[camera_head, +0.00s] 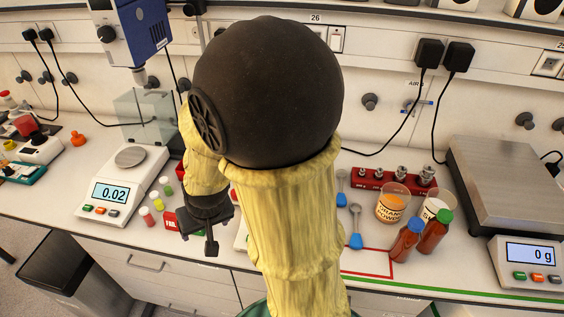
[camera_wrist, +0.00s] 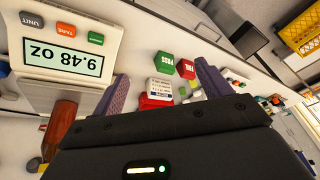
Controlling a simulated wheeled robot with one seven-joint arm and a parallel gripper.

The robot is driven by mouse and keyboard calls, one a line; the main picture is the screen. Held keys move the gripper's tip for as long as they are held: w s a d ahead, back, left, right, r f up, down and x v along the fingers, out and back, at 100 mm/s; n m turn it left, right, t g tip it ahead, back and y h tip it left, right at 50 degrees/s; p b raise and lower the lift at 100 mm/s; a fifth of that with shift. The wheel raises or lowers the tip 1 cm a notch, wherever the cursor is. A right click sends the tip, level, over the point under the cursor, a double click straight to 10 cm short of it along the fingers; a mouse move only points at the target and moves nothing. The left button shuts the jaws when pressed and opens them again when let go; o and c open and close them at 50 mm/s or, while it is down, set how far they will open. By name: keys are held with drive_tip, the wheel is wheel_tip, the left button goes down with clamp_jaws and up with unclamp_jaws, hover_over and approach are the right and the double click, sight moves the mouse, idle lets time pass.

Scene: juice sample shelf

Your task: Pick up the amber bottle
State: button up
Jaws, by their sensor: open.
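Two amber-brown bottles stand at the right of the bench in the head view, one with a blue cap (camera_head: 407,241) and one with a green cap (camera_head: 435,232). They stand close together. My gripper (camera_head: 208,232) hangs over the left-middle of the bench, well left of these bottles. In the wrist view my gripper (camera_wrist: 162,85) is open, with nothing held between its fingers. An amber-brown shape (camera_wrist: 60,125) shows at the left edge of my gripper there, partly hidden; I cannot tell which bottle it is.
A scale reading 0.02 (camera_head: 118,188) stands at left, a larger one reading 0 g (camera_head: 510,200) at right. Beakers (camera_head: 391,206) and a red weight block (camera_head: 372,181) stand behind the bottles. The wrist view shows a 9.48 oz scale (camera_wrist: 65,60) and PASS block (camera_wrist: 167,66). My arm hides the bench's middle.

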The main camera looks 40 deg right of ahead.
drive_tip(key=w+d+f+m+t+h, duration=0.1)
drive_tip(key=w+d+f+m+h, duration=0.25)
drive_tip(key=w, duration=0.25)
drive_tip(key=w+d+f+m+t+h, duration=0.2)
drive_tip(key=w+d+m+h, duration=0.1)
drive_tip(key=w+m, duration=0.15)
drive_tip(key=s+d+r+m+g+h+b, duration=0.1)
drive_tip(key=s+d+r+m+g+h, duration=0.3)
drive_tip(key=h, duration=0.7)
drive_tip(key=d+r+m, duration=0.1)
drive_tip(key=d+m, duration=0.1)
drive_tip(key=d, duration=0.1)
drive_tip(key=shift+s+d+m+g+h+b, duration=0.15)
drive_tip(key=shift+m+g+h+b, duration=0.2)
drive_tip(key=shift+m+g, duration=0.05)
drive_tip(key=d+p, duration=0.1)
drive_tip(key=d, duration=0.3)
drive_tip(key=w+d+p, duration=0.1)
drive_tip(key=d, duration=0.3)
drive_tip(key=d+p, duration=0.1)
drive_tip(key=d, duration=0.3)
drive_tip(key=shift+w+d, duration=0.1)
drive_tip(key=shift+w, duration=0.15)
